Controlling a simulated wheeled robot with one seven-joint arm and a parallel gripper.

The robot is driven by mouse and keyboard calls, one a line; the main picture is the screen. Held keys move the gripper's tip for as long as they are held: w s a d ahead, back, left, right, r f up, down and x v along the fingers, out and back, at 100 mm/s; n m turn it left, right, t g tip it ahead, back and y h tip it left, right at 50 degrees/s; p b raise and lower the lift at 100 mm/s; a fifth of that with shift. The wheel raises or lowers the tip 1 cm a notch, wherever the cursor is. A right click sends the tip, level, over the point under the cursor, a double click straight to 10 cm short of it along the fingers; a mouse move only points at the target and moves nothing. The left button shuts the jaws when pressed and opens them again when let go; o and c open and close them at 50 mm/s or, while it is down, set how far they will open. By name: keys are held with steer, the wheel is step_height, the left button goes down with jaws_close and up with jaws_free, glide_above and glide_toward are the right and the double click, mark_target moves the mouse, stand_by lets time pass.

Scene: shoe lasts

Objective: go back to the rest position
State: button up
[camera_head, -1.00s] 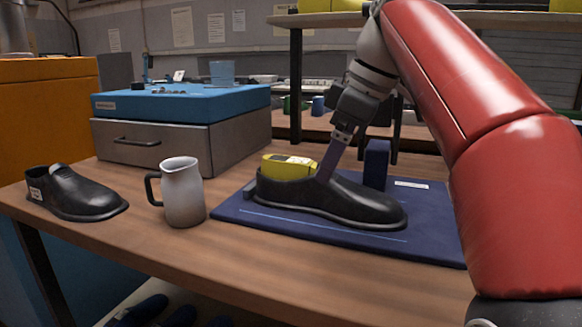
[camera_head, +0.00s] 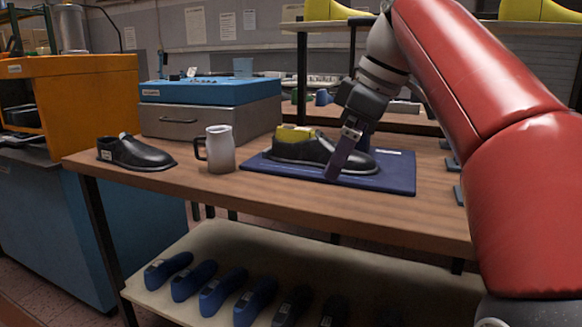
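My gripper (camera_head: 341,161) hangs from my red arm (camera_head: 470,70) at the right of the head view, with its purple fingers pointing down. It appears in front of the black shoe (camera_head: 305,152) on the dark blue mat (camera_head: 398,178). A yellow last (camera_head: 293,133) shows in the shoe's opening. I see the fingers nearly edge-on, so I cannot tell whether they are apart. Nothing shows held in them. Part of the shoe is hidden behind the fingers.
A grey jug (camera_head: 221,152) and another black shoe (camera_head: 138,153) stand on the wooden table (camera_head: 300,201) to the left. A grey drawer box (camera_head: 195,121) with a blue top is behind. Blue lasts (camera_head: 222,288) lie on the lower shelf (camera_head: 210,245).

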steer(key=s+d+f+m+t+h, duration=0.1)
steer(key=s+f+m, duration=0.3)
steer(key=f, duration=0.5)
steer(key=s+d+f+m+t+h, duration=0.1)
steer(key=s+d+f+m, duration=0.2)
steer(key=s+f+m, duration=0.2)
steer(key=s+d+f+m+h, duration=0.1)
steer(key=s+d+f+m, duration=0.2)
steer(key=s+f, duration=0.6)
step_height(320, 180, down, 6)
steer(key=shift+f+m+t+h, duration=0.2)
steer(key=shift+m+t+h, duration=0.2)
steer(key=shift+m, duration=0.6)
steer(key=shift+d+r, duration=0.1)
